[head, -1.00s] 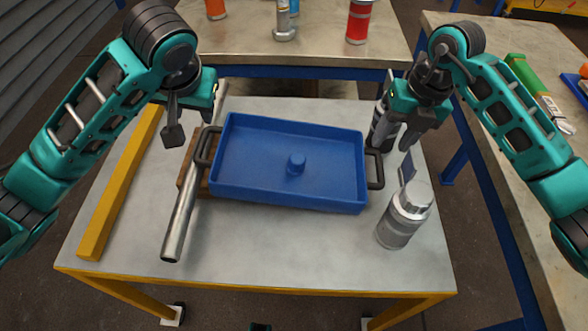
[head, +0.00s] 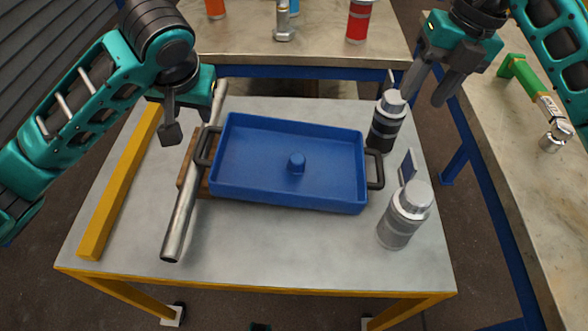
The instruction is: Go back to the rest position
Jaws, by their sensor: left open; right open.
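My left gripper (head: 188,118) is open and empty, above the left side of the near table, left of the blue tray (head: 250,182). One of its fingers points down and the other is partly hidden. My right gripper (head: 428,88) is open and empty, its two fingers pointing down and left. It shows at the upper right, above the gap between the near table and the right table. Neither gripper holds anything.
The near table (head: 262,255) bears a metal pipe (head: 183,215), a yellow bar (head: 118,188), a dark bottle (head: 385,125) and a grey bottle (head: 403,218). A right table (head: 520,185) holds a green-handled tool (head: 530,80). A back table (head: 320,42) holds a red canister (head: 358,22).

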